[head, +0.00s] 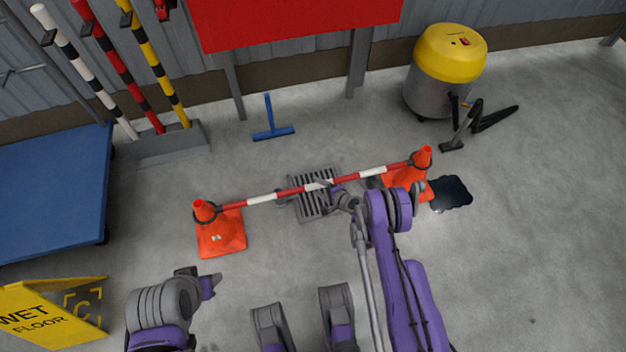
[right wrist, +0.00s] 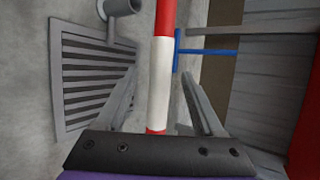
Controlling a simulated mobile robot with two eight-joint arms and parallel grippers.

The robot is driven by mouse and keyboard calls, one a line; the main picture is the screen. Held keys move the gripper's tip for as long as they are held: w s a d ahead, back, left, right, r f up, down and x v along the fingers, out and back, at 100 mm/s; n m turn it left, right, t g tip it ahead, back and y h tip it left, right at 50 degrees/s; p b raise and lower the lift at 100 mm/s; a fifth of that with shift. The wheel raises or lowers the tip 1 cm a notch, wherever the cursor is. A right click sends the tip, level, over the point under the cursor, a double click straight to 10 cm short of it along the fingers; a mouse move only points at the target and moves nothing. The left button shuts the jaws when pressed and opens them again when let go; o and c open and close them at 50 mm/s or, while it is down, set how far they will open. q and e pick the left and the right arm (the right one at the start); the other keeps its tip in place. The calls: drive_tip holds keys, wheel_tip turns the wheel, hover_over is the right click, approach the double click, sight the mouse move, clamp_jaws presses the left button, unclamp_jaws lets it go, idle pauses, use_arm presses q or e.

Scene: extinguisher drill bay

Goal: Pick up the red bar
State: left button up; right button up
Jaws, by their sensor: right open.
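A red-and-white striped bar (head: 265,198) spans two orange cones, the left one (head: 221,232) and the right one (head: 408,182), above a floor grate. My right gripper (head: 322,187) is over the middle of the bar. In the right wrist view the bar (right wrist: 162,75) runs between the two spread fingers of my right gripper (right wrist: 159,82), with a gap on each side. My left gripper (head: 203,281) is low at the left, away from the bar; its finger gap is unclear.
A rack (head: 170,144) holds white-black, red-black and yellow-black poles. A blue squeegee (head: 272,131) is behind the bar. A dark puddle (head: 451,194) lies by the right cone. A yellow-topped vacuum (head: 446,70), blue platform (head: 50,190) and wet-floor sign (head: 50,312) stand around.

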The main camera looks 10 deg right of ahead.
drive_tip(key=shift+w+f, duration=0.1)
drive_tip(key=shift+w, duration=0.05)
clamp_jaws()
idle(0.5)
